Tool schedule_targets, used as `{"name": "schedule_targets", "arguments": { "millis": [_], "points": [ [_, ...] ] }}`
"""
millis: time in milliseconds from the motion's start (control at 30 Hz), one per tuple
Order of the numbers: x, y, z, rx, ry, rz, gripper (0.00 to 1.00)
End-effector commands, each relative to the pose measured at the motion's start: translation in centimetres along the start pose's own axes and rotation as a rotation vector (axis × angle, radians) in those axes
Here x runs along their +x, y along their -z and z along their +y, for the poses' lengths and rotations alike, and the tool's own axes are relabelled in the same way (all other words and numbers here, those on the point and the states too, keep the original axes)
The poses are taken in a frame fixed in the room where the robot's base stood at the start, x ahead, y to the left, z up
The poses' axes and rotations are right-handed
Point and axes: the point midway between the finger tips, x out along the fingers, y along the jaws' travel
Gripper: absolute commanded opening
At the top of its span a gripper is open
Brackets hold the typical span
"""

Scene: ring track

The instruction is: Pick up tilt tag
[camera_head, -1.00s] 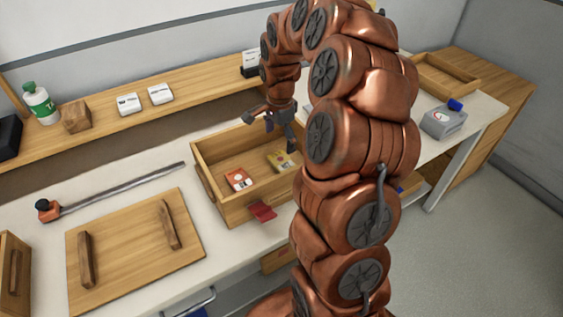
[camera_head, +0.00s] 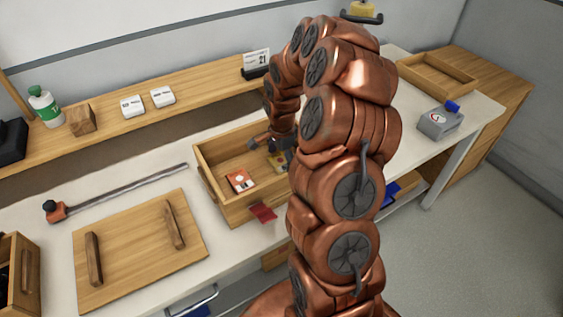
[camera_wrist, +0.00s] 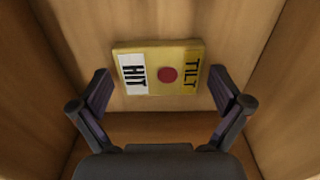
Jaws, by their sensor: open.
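The tilt tag (camera_wrist: 184,87) is a flat yellow tag with a red dot, the word TILT at one end and a white HIT panel at the other. It lies on the floor of an open wooden box (camera_head: 231,213). In the head view the tag (camera_head: 276,161) is partly hidden by my gripper (camera_head: 276,146), which reaches down into the box. In the wrist view my gripper (camera_wrist: 163,108) is open, with one finger toward each end of the tag.
A red and white tag (camera_head: 241,181) lies in the same box, left of the tilt tag. The box walls stand close around my gripper. A dark red piece (camera_head: 263,213) sits at the box's front. A wooden board with two handles (camera_head: 140,250) lies to the left.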

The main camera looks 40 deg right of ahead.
Motion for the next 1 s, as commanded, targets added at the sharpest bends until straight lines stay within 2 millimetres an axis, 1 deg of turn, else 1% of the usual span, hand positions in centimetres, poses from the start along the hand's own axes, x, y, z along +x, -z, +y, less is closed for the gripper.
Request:
{"name": "schedule_targets", "arguments": {
  "millis": [133,167,400,500,767,867,1000],
  "points": [
    [0.0,0.0,0.0,0.0,0.0,0.0,1.0],
    [0.0,0.0,0.0,0.0,0.0,0.0,0.98],
    [0.0,0.0,0.0,0.0,-0.001,0.0,0.73],
    [0.0,0.0,0.0,-0.001,-0.001,0.0,0.64],
    [-0.2,0.0,0.0,-0.001,0.0,0.0,0.64],
    [-0.8,0.0,0.0,-0.001,0.0,0.001,0.64],
    [-2.5,0.0,-0.1,0.0,0.005,0.001,0.64]
  ]
}}
